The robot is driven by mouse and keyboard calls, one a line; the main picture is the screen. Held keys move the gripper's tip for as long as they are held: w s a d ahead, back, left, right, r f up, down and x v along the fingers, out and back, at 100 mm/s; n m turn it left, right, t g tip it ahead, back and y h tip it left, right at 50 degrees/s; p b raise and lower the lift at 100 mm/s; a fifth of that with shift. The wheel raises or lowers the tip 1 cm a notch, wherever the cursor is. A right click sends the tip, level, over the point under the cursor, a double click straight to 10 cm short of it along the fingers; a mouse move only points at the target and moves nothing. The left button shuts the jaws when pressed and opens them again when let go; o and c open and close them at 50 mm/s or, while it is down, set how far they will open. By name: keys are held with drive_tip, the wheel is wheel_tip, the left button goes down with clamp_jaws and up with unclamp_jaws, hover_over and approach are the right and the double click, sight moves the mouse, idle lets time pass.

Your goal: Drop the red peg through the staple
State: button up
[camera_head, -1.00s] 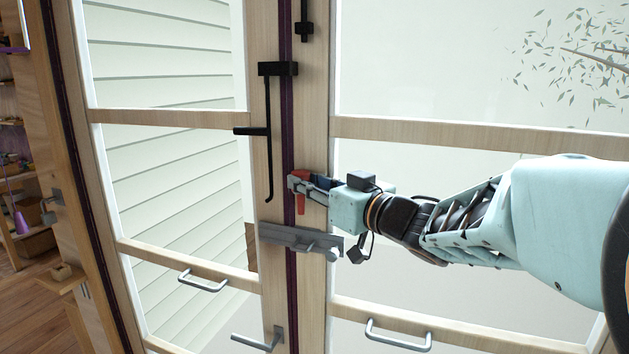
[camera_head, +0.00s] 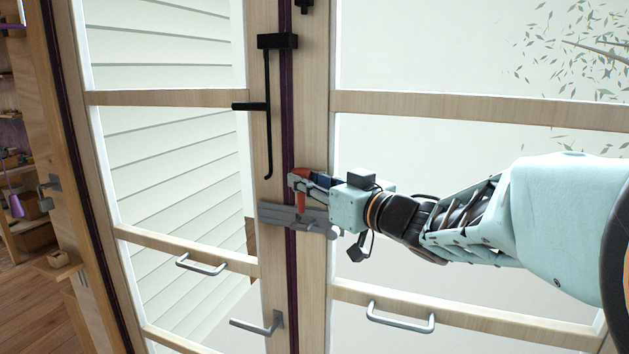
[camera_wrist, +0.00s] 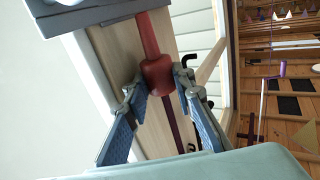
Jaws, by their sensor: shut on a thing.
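The red peg (camera_head: 300,192) is between the fingers of my gripper (camera_head: 306,181), which is shut on it. In the wrist view, both fingertips touch the peg's thick red head (camera_wrist: 158,76), and its thinner shaft (camera_wrist: 149,36) runs toward the grey metal hasp (camera_wrist: 85,17). In the head view, the peg is upright, with its lower end overlapping the grey hasp (camera_head: 278,216) that spans the two door frames. The staple cannot be made out clearly, and I cannot tell whether the peg tip is inside it.
A black bolt with a long hooked rod (camera_head: 268,140) hangs on the left door frame above the hasp. Metal pull handles (camera_head: 400,319) and a lever handle (camera_head: 262,325) sit below. Glass panes (camera_head: 430,170) lie behind my arm.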

sight(308, 209)
drive_tip(key=shift+f+b, duration=2.15)
drive_tip(key=shift+f, duration=0.9)
drive_tip(key=o, duration=0.9)
drive_tip(key=shift+r, duration=0.1)
